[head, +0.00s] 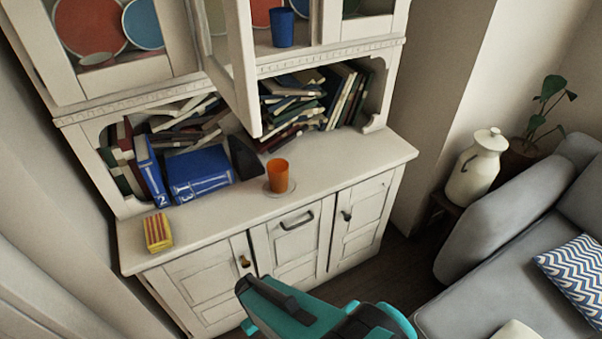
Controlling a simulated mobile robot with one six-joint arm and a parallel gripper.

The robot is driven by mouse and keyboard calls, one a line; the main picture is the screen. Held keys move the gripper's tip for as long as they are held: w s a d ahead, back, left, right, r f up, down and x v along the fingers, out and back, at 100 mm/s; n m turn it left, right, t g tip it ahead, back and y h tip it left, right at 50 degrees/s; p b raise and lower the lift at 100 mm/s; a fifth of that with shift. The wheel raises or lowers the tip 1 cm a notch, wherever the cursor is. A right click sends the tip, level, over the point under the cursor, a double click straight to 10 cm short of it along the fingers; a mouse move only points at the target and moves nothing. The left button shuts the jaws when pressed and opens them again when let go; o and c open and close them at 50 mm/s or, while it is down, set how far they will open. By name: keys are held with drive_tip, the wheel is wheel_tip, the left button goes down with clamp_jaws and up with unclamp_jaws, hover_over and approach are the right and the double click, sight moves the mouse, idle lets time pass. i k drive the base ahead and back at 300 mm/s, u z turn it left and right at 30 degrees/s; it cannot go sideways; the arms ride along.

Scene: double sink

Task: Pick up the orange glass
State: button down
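The orange glass (278,177) stands upright on a small round saucer (268,189) near the front edge of the cabinet's counter, right of its middle. My gripper (258,302), dark with teal parts, is low in the picture, in front of the cabinet doors. It appears below and nearer than the glass, clear of it. I cannot make out its fingertips well enough to tell whether it is open or shut.
An open upper cabinet door (236,75) juts out left of the glass. Blue books (198,174) and a yellow-red box (158,232) are on the counter's left. A blue glass (282,27) stands on the upper shelf. A grey sofa (510,220) is at right. The counter right of the glass is clear.

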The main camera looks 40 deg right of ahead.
sight(277, 168)
drive_tip(key=z, duration=0.8)
drive_tip(key=k, duration=0.95)
drive_tip(key=i, duration=0.9)
drive_tip(key=u, duration=0.05)
